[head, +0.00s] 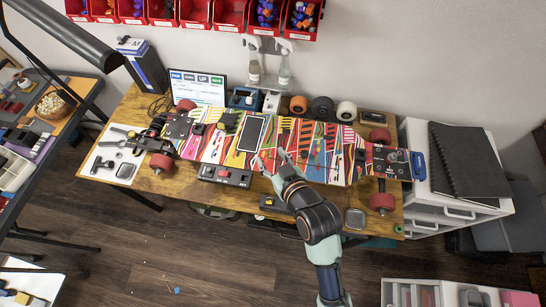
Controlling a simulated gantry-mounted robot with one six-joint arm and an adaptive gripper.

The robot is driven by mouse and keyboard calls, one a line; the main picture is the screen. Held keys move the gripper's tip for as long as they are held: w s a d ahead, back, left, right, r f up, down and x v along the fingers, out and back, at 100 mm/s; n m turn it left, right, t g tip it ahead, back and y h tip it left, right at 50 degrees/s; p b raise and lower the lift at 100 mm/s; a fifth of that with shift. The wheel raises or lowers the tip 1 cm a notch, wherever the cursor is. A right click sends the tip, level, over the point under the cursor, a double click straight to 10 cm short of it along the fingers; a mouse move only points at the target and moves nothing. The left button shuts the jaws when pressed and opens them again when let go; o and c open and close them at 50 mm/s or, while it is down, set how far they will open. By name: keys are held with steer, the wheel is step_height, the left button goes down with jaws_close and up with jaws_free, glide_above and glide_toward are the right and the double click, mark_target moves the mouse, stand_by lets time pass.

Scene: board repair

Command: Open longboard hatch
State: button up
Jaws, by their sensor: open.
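The longboard (213,145) lies across the wooden workbench with its colourful striped face up and red wheels at both ends. A dark rectangular panel with a light frame, which looks like the hatch (251,133), sits left of the board's middle. I cannot tell whether it is latched. My gripper (271,163) is open and empty over the front edge of the board, just right of and nearer than the panel. It appears apart from the panel. My arm comes up from the bottom and covers part of the bench's front edge.
A small monitor (197,88), spray bottles (284,66) and several loose wheels (322,108) stand behind the board. Red bins (230,15) hang above. A black device with a red switch (224,175) sits in front of the board. A white drawer cabinet (455,205) stands right.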

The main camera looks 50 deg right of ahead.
stand_by(0.3)
steer(key=w+a+r+n+y, duration=0.15)
steer(key=a+r, duration=0.25)
steer(key=a, duration=0.5)
steer(key=w+a+r+n+t+y, duration=0.1)
steer(key=a+r+n+y, duration=0.2)
steer(key=a, duration=0.6)
steer(key=w+a+r+n+y, duration=0.1)
steer(key=a+r+y, duration=0.1)
steer(key=a+r, duration=0.5)
step_height(320, 180, up, 12)
steer(key=a+p, duration=0.1)
steer(key=p, duration=1.4)
steer(key=shift+w+r+h, duration=0.2)
steer(key=shift+r+h, duration=0.05)
steer(key=shift+h, duration=0.1)
steer(key=shift+a+f+m, duration=0.1)
steer(key=shift+f+m, duration=0.1)
steer(key=shift+m, duration=0.05)
steer(key=shift+c, duration=0.2)
